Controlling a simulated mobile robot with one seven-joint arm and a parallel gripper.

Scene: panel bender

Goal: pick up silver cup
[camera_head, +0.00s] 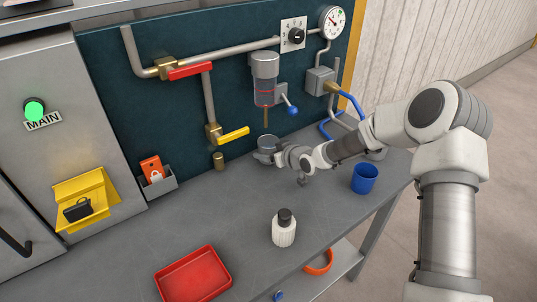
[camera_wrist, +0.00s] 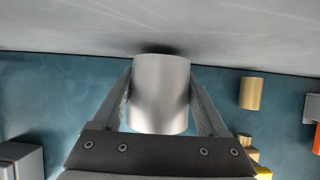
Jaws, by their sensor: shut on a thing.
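The silver cup (camera_wrist: 160,92) fills the middle of the wrist view, between the two fingers of my gripper (camera_wrist: 160,105), which is shut on its sides. In the head view the silver cup (camera_head: 267,142) is at the back of the grey bench, below the clear cylinder with the red line. My gripper (camera_head: 268,156) comes to it from the right in that view. I cannot tell whether the cup still touches the bench.
A blue cup (camera_head: 364,179) stands to the right, near the bench edge. A white bottle (camera_head: 284,233) and a red tray (camera_head: 193,275) are at the front. A small brass cylinder (camera_head: 218,161) stands left of the silver cup. Pipes and a yellow-handled valve (camera_head: 233,134) are on the wall above.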

